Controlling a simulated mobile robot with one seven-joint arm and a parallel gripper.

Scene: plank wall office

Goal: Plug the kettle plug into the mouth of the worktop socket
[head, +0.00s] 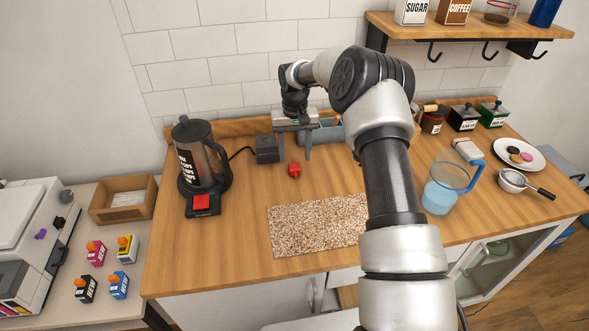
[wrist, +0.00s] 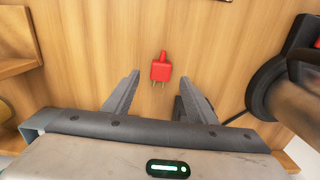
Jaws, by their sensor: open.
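The red kettle plug (head: 294,170) lies on the wooden worktop, in front of my gripper. In the wrist view the plug (wrist: 161,71) shows two prongs pointing toward my gripper and a short tail pointing away. My gripper (head: 295,153) is open above the worktop near the back wall. In the wrist view its fingers (wrist: 160,78) are spread, with the plug lying between and just beyond their tips, not held. The worktop socket, a dark grey box (head: 267,149), stands to the left of the plug. Its mouth cannot be made out. In the wrist view it is mostly hidden behind the right finger.
The glass kettle (head: 203,155) stands on the left, with a black cord running toward the socket. A speckled mat (head: 310,228) lies in front. A blue jug (head: 440,190), plate (head: 518,151) and strainer (head: 513,180) are on the right. Worktop around the plug is clear.

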